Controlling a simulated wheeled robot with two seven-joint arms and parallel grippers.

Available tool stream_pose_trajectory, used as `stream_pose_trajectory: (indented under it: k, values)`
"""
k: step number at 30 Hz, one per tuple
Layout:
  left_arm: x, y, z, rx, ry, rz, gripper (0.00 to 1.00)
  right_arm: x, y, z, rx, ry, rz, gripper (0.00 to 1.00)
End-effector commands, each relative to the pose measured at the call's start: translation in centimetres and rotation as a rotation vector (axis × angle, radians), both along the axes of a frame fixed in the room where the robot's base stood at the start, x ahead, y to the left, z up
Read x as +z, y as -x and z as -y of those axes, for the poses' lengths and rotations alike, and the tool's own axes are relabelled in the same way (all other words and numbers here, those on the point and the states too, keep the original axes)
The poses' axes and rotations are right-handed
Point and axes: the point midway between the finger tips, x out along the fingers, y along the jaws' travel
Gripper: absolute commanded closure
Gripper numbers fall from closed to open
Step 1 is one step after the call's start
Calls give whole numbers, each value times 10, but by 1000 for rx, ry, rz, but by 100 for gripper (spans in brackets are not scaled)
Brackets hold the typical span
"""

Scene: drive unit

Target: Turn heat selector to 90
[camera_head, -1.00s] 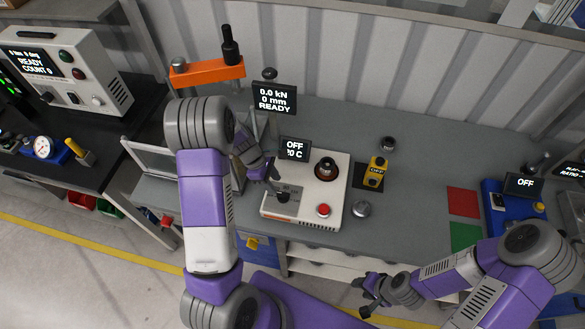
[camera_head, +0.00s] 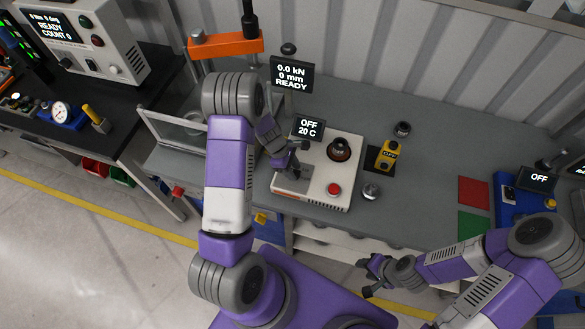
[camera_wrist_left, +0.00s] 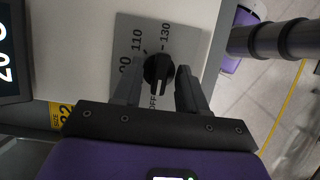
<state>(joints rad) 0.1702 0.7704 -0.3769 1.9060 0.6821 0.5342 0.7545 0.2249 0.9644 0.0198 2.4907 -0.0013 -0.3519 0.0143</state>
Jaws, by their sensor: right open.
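The heat selector (camera_wrist_left: 158,72) is a black knob on a grey dial plate (camera_wrist_left: 190,42) marked OFF, 110 and 130, with another number partly hidden. Its white line points toward OFF. My left gripper (camera_wrist_left: 157,82) is open, with one finger on each side of the knob; I cannot tell whether either touches it. In the head view my left gripper (camera_head: 297,165) is over the selector corner of the white heater unit (camera_head: 325,200) and largely hides the knob. The display (camera_head: 309,128) reads OFF, 20 C. My right gripper (camera_head: 368,278) is open and empty, in front of the bench.
A red button (camera_head: 333,189) and a dark round fitting (camera_head: 340,149) are on the unit. A yellow switch box (camera_head: 385,156) and a metal knob (camera_head: 371,192) stand to its right. An orange-topped press (camera_head: 226,45) stands behind my left arm.

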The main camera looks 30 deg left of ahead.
Motion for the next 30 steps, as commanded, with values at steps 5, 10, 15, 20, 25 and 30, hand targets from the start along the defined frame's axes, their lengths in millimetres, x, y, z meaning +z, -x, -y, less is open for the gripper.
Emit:
stream_pose_trajectory:
  k: [5, 10, 15, 20, 25, 30]
  values:
    - [0, 0, 0, 0, 0, 0, 87, 0, 0, 0, 0, 0, 0, 57]
    - [0, 0, 0, 0, 0, -1, 100, 0, 0, 0, 0, 0, 0, 57]
    - [0, 1, 0, -4, -1, -2, 100, 0, 0, 0, 0, 0, 0, 57]
    - [-1, 0, 0, -35, -1, -2, 100, -1, 0, 0, 0, 0, 0, 57]
    - [-1, 0, 0, -115, 0, -3, 100, -2, 0, 0, 0, 0, 0, 57]
    - [-2, -1, 0, -248, -1, -3, 100, -4, 0, 0, 0, 0, 0, 57]
